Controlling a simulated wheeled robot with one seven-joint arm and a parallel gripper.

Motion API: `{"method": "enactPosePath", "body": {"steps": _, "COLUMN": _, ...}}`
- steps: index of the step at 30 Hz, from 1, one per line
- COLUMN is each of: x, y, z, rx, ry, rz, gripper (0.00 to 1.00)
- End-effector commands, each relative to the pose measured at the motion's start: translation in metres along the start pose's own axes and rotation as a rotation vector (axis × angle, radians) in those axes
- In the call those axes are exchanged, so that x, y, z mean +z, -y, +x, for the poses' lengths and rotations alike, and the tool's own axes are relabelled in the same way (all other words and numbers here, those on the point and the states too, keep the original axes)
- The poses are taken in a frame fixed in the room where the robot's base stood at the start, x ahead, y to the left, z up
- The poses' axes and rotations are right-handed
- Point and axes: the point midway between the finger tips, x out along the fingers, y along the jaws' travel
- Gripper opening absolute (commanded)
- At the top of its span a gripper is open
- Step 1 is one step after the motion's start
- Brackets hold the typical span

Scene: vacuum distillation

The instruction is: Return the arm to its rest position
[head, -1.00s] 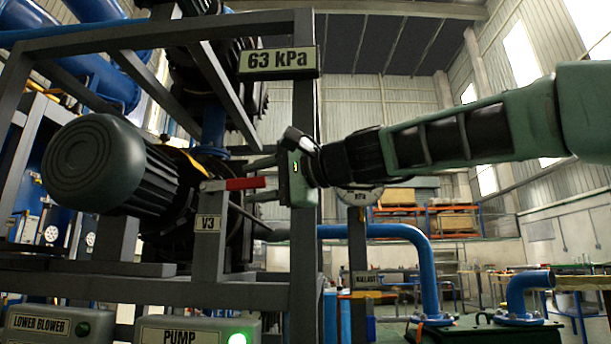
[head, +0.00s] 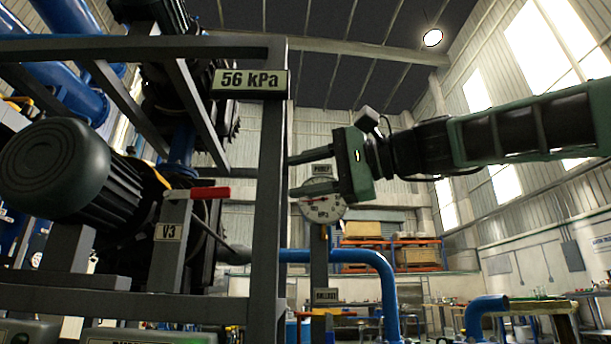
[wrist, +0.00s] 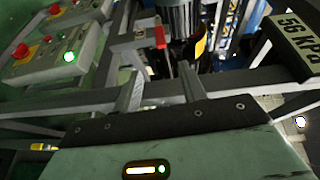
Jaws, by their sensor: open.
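My gripper (head: 291,176) is at the middle of the head view, pointing left, with its two fingers apart and nothing between them. The fingertips are near the grey upright post of the frame, to the right of the red valve handle (head: 210,193) marked V3; I cannot tell the exact gap to the post. My green arm stretches from the gripper to the right edge. In the wrist view my gripper (wrist: 147,75) also shows open and empty, with the red handle (wrist: 159,38) beyond it.
The grey steel frame (head: 272,170) carries a 56 kPa display (head: 250,82). A round gauge (head: 322,201) stands behind my gripper. A dark motor (head: 60,165) is at left and a blue pipe (head: 350,257) below. Control boxes (wrist: 60,48) show in the wrist view.

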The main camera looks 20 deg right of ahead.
Motion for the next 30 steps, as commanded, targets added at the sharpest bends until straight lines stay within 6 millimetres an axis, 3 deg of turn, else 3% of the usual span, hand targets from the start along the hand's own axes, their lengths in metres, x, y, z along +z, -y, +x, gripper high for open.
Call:
{"method": "enactPosePath", "body": {"steps": 14, "x": 0.0, "y": 0.0, "z": 0.001, "rx": 0.0, "ry": 0.0, "rz": 0.0, "gripper": 0.42}}
{"method": "enactPosePath", "body": {"steps": 17, "x": 0.001, "y": -0.011, "z": 0.008, "rx": 0.03, "ry": 0.005, "rz": -0.006, "gripper": 0.42}}
{"method": "enactPosePath", "body": {"steps": 20, "x": 0.004, "y": -0.044, "z": 0.027, "rx": 0.119, "ry": 0.023, "rz": -0.026, "gripper": 0.42}}
{"method": "enactPosePath", "body": {"steps": 23, "x": 0.017, "y": -0.1, "z": 0.053, "rx": 0.267, "ry": 0.065, "rz": -0.077, "gripper": 0.42}}
{"method": "enactPosePath", "body": {"steps": 27, "x": 0.049, "y": -0.196, "z": 0.074, "rx": 0.504, "ry": 0.167, "rz": -0.203, "gripper": 0.42}}
{"method": "enactPosePath", "body": {"steps": 30, "x": 0.077, "y": -0.263, "z": 0.073, "rx": 0.666, "ry": 0.268, "rz": -0.32, "gripper": 0.42}}
